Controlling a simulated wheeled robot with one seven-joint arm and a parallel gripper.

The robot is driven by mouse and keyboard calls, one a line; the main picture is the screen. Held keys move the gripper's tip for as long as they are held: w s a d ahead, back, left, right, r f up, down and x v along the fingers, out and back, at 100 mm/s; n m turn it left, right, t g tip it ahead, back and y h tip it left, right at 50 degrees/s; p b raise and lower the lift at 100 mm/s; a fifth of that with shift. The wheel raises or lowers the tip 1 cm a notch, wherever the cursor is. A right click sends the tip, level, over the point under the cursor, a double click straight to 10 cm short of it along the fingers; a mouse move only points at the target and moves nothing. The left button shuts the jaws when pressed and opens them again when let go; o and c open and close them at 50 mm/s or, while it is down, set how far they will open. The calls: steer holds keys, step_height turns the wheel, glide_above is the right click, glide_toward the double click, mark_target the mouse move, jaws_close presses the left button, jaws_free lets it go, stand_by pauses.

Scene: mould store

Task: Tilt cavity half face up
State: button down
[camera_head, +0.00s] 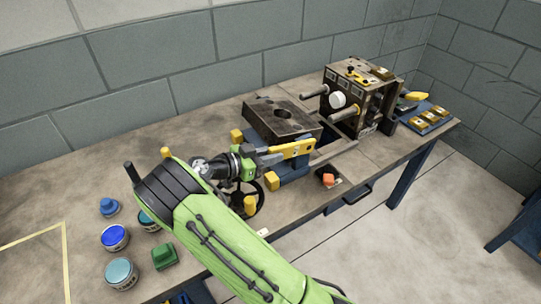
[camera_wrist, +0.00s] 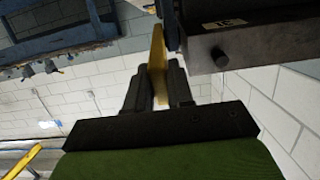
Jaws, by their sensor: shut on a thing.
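The cavity half looks to be the dark steel block (camera_head: 283,118) on a blue tilting stand (camera_head: 292,170). Its broad face with a round hole points up in the head view; I cannot tell whether it is fully level. A yellow lever (camera_head: 297,148) sticks out along the block's near side. My gripper (camera_head: 268,157) is shut on this lever. In the wrist view the yellow lever (camera_wrist: 158,58) stands between the two dark fingers of my gripper (camera_wrist: 154,88), with a dark block bearing a small label (camera_wrist: 250,32) close at the upper right.
Another mould half (camera_head: 352,98) with guide pillars stands upright to the right. A blue tray with yellow-topped pieces (camera_head: 433,118) lies beyond it. Paint tins (camera_head: 115,238) and a green block (camera_head: 165,256) stand at the left. The bench (camera_head: 60,185) is mostly clear at back left.

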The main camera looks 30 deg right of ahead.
steer(key=c, duration=1.1)
jaws_free()
steer(key=shift+p+v, duration=2.05)
steer(key=shift+v, duration=5.85)
